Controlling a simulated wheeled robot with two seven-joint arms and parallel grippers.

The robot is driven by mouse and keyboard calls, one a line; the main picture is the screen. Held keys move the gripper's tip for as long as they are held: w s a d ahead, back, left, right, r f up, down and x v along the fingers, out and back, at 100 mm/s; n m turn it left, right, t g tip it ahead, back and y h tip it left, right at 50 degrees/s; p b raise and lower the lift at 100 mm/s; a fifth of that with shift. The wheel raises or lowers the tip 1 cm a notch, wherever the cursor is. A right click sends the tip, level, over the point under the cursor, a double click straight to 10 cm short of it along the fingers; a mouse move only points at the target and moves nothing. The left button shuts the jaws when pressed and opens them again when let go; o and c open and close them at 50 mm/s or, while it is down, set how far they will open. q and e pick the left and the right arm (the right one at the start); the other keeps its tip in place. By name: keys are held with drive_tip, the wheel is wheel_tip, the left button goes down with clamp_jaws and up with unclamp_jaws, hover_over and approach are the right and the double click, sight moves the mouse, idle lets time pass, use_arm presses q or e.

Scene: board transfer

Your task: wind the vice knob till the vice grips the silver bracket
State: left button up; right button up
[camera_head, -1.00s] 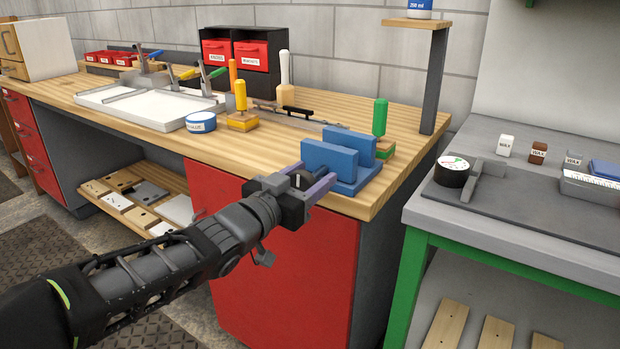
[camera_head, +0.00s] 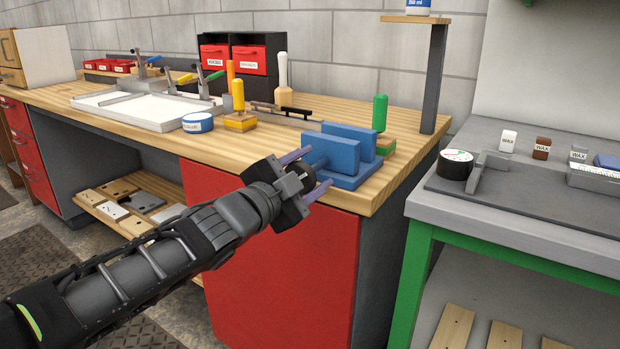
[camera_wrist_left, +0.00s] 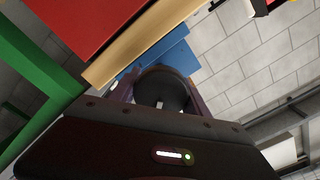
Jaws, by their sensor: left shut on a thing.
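The blue vice (camera_head: 345,182) sits at the front right corner of the wooden bench, its two upright jaws parallel with a gap between them. The vice knob (camera_wrist_left: 163,90) is a dark round piece between the purple fingers in the left wrist view. My left gripper (camera_head: 305,174) is shut on this knob at the vice's front, with one finger above and one below it in the head view. I cannot make out the silver bracket; the front jaw hides much of the gap. My right gripper is not in view.
A green-handled tool (camera_head: 380,116) stands just behind the vice, and a grey post (camera_head: 436,80) rises behind that. A yellow-handled tool (camera_head: 239,104) and a blue tape roll (camera_head: 198,122) stand to the left. A green-legged table (camera_head: 412,275) is at the right.

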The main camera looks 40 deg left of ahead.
use_arm(q)
drive_tip(key=m, duration=0.1)
drive_tip(key=m+b, duration=0.1)
drive_tip(key=m, duration=0.2)
drive_tip(key=shift+f+m+b, duration=0.25)
drive_tip(key=shift+m+b, duration=0.5)
drive_tip(key=shift+m, duration=1.15)
drive_tip(key=o, duration=1.3)
